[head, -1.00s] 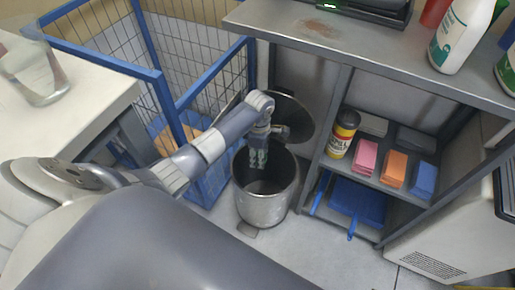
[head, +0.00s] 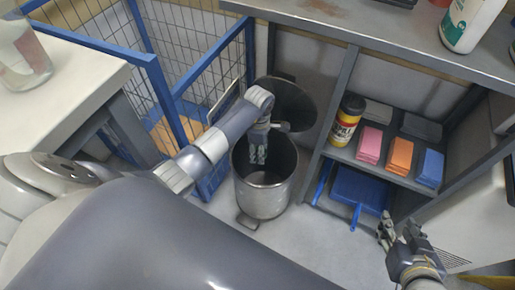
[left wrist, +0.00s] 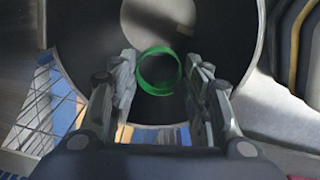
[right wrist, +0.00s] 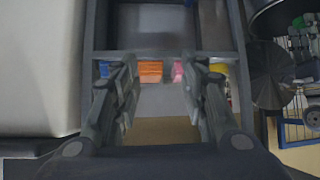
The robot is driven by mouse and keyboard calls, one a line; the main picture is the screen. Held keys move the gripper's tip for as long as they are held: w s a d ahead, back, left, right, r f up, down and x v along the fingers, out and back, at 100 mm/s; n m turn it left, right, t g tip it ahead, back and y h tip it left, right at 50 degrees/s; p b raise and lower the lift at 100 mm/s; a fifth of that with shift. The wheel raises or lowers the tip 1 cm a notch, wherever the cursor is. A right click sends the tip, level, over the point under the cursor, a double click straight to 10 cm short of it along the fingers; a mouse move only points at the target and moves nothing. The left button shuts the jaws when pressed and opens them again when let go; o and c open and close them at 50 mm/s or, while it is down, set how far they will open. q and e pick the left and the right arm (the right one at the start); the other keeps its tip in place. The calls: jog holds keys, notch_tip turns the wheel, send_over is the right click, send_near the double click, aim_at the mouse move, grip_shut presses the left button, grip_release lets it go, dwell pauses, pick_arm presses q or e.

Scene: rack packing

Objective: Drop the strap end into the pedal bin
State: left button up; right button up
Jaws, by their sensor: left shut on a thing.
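The grey metal pedal bin (head: 262,198) stands on the floor with its round lid (head: 291,108) raised behind it. My left gripper (head: 258,155) points down into the bin's open mouth. In the left wrist view, the left gripper (left wrist: 160,95) is shut on the green strap end (left wrist: 158,91), a looped ring between its fingers, with the dark bin interior beyond. The strap end is hard to make out in the head view. My right gripper (head: 398,232) is open and empty in front of the shelf; its spread fingers show in the right wrist view (right wrist: 160,100).
A blue wire cage (head: 160,85) stands left of the bin. To its right, a grey shelf unit (head: 335,90) holds a yellow-black canister (head: 346,120), coloured sponge-like blocks (head: 400,155) and a blue dustpan (head: 358,190). A white table (head: 75,85) is at left.

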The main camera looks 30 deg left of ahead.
pick_arm(q)
jog(key=shift+f, duration=0.35)
pick_arm(e)
jog(key=shift+w+a+r+t, duration=0.3)
jog(key=shift+w+r+t, duration=0.15)
jog(key=shift+w+r, duration=0.15)
jog(key=shift+w+a+r+t, duration=0.3)
jog(key=shift+w+r+t, duration=0.15)
jog(key=shift+w+r, duration=0.1)
pick_arm(q)
jog(key=o, duration=0.8)
jog(key=shift+c, duration=0.2)
